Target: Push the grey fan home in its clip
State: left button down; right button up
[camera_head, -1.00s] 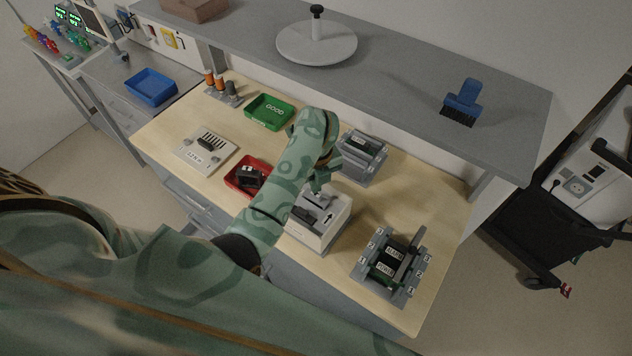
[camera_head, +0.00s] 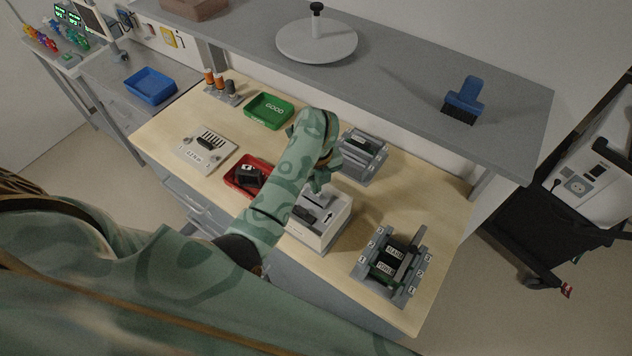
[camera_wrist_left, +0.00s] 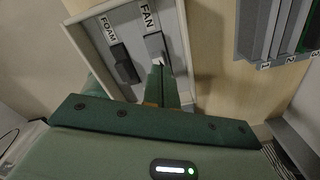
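The white ventilator housing (camera_head: 318,238) stands at the front middle of the bench, under my left gripper (camera_head: 319,184). In the left wrist view, the grey fan (camera_wrist_left: 154,46) lies in the housing beside the FAN label. A dark foam block (camera_wrist_left: 123,66) lies beside the FOAM label. My left gripper (camera_wrist_left: 162,76) points down at the fan's near end, its fingers together with nothing seen between them. I cannot tell whether the tips touch the fan, or how deep it sits in its clip. The clip itself is hidden. My right gripper is not in view.
A red tray (camera_head: 229,181) with a dark part is left of the housing. A green GOOD tray (camera_head: 287,113) is behind it. Slotted grey racks stand behind (camera_head: 372,176) and right (camera_head: 405,299). A grey shelf (camera_head: 400,75) overhangs the bench's back.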

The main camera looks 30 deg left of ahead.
pick_arm(q)
jog(key=shift+f+b, duration=0.45)
jog(key=shift+f, duration=0.1)
dwell(0.4)
notch_tip(320, 180, up, 7)
jog(key=p, duration=0.6)
dwell(0.5)
